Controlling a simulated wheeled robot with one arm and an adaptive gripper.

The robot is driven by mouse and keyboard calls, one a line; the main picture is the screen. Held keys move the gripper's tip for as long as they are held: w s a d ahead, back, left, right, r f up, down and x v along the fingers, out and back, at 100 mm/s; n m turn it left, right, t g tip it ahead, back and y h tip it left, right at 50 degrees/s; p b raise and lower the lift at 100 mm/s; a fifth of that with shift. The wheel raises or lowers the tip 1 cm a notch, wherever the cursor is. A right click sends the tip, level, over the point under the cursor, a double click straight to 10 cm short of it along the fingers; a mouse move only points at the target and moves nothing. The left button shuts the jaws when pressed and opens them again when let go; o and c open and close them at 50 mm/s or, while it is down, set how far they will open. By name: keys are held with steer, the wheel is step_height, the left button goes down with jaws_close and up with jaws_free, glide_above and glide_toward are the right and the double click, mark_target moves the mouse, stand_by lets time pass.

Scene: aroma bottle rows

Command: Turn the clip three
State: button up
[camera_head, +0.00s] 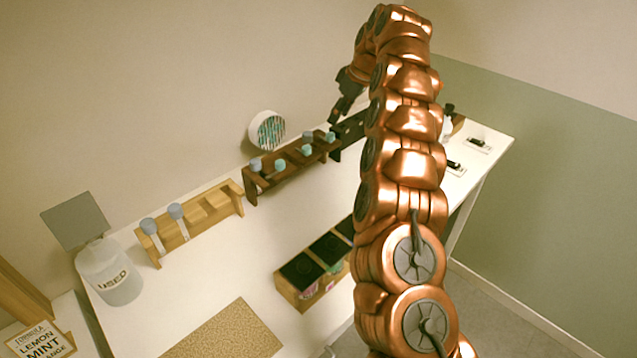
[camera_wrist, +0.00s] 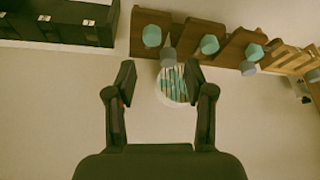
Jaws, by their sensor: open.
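My gripper (camera_head: 342,108) hangs near the wall end of the white table, partly hidden by my arm. In the wrist view my gripper (camera_wrist: 160,78) is open, with nothing between its fingers. A black rack (camera_wrist: 75,22) with several sections and small pale marks lies at the upper left of that view, apart from the fingers. The black rack also shows below the gripper in the head view (camera_head: 350,129). At the table's right end, small dark pieces sit on pale plates, one at the far edge (camera_head: 478,142) and one nearer (camera_head: 455,167). I cannot tell which part is clip three.
A dark wooden rack (camera_head: 262,183) holds several tubes with blue-green caps. A light wooden rack (camera_head: 225,202) stands left of it. A round white container (camera_head: 267,130) with teal stripes is behind. A USED jar (camera_head: 112,275) and a box with black compartments (camera_head: 288,291) stand nearer.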

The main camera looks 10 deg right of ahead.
steer(key=s+a+m+g+b, duration=0.1)
steer(key=s+a, duration=0.5)
steer(key=s, duration=0.7)
steer(key=s+a+m+g+b, duration=0.2)
steer(key=s+a, duration=0.4)
steer(key=s, duration=0.6)
steer(key=shift+s+a+b, duration=0.2)
steer(key=shift+s+b, duration=0.2)
steer(key=shift+b, duration=0.35)
steer(key=shift+f, duration=0.15)
steer(key=s+d+f+m+g+h, duration=0.1)
steer(key=s+f, duration=0.4)
steer(key=s, duration=0.9)
steer(key=s+d+f+m+g+h, duration=0.1)
steer(key=s+f+m, duration=0.4)
steer(key=s, duration=1)
steer(key=shift+s+d+h, duration=0.25)
steer(key=shift+d+h, duration=0.45)
steer(key=shift+d, duration=0.45)
